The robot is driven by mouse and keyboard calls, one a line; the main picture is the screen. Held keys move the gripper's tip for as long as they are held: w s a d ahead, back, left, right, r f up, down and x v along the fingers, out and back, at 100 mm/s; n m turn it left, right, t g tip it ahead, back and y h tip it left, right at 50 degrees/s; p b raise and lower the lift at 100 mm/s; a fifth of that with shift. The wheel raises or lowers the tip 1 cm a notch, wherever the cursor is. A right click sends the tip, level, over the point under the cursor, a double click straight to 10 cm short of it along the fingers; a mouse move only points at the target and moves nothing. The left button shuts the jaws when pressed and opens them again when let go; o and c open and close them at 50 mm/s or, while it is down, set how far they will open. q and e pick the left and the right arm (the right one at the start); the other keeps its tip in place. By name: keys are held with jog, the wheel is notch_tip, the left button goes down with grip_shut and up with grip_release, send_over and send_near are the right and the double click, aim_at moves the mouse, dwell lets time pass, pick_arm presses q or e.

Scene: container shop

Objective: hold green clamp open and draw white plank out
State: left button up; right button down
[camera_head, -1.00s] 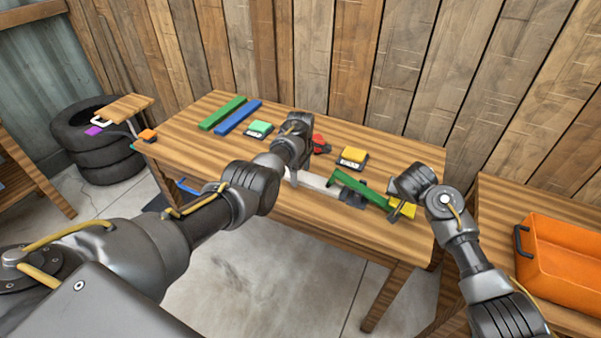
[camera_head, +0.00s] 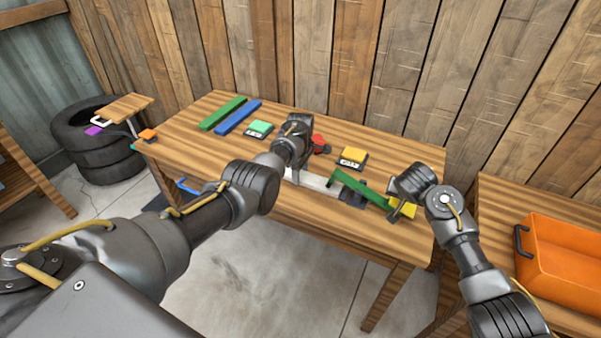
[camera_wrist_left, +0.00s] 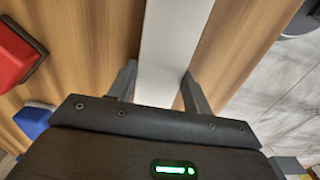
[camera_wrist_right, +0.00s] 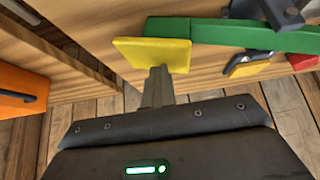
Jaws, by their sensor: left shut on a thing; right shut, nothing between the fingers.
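The white plank (camera_head: 316,181) lies near the front edge of the table, its right end at the green clamp (camera_head: 361,187); it also shows in the left wrist view (camera_wrist_left: 172,45). My left gripper (camera_wrist_left: 160,85) is shut on the plank, one finger on each side. The clamp has a long green lever with a yellow pad (camera_wrist_right: 152,54) at its end, and a dark base (camera_head: 352,198). My right gripper (camera_wrist_right: 160,75) is shut and empty, its fingertips at the yellow pad, apparently touching it. Whether the plank is still inside the clamp's jaw is hard to tell.
Green (camera_head: 223,112) and blue (camera_head: 238,117) bars lie at the table's back left. Green (camera_head: 260,128) and yellow (camera_head: 353,156) blocks and a red object (camera_head: 320,143) stand behind my left gripper. An orange crate (camera_head: 560,258) sits on the right table.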

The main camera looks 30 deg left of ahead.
pick_arm(q)
jog(key=shift+a+r, duration=0.1)
pick_arm(e)
jog(key=shift+f, duration=0.1)
pick_arm(q)
jog(key=shift+a, duration=3.15)
jog(key=shift+r, duration=3.5)
pick_arm(e)
jog(key=shift+a+r, duration=0.1)
jog(key=shift+r, duration=4.5)
jog(key=shift+f, duration=0.1)
